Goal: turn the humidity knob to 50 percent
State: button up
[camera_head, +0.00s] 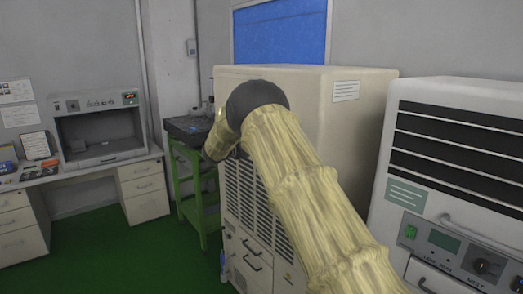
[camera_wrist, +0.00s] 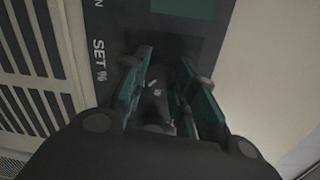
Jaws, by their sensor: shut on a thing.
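In the wrist view, my gripper (camera_wrist: 163,78) has its two green-padded fingers closed on either side of a dark humidity knob (camera_wrist: 157,100). The knob sits on a dark control panel (camera_wrist: 113,20), beside the lettering "SET %" and below a teal display (camera_wrist: 183,6). A small light mark shows on the knob, but its scale and pointer reading are not legible. In the head view, my arm reaches across to the large beige cabinet; my gripper and the knob are hidden there.
The beige cabinet (camera_head: 350,118) stands in the middle. A second white unit (camera_head: 450,165) with a mist knob (camera_head: 482,266) stands at right. A green stand (camera_head: 190,180) and a desk (camera_head: 100,169) with a bench device are at left. Green floor lies open between.

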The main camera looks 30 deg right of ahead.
jog(key=shift+w+n+g, duration=0.1)
jog(key=shift+n+g, duration=0.3)
jog(key=shift+n, duration=3.6)
jog(key=o, duration=1.1)
jog(key=shift+c, duration=0.2)
jog(key=shift+a, duration=0.1)
jog(key=a, duration=1.1)
jog(key=shift+s+a+r, duration=0.4)
jog(key=shift+s, duration=0.05)
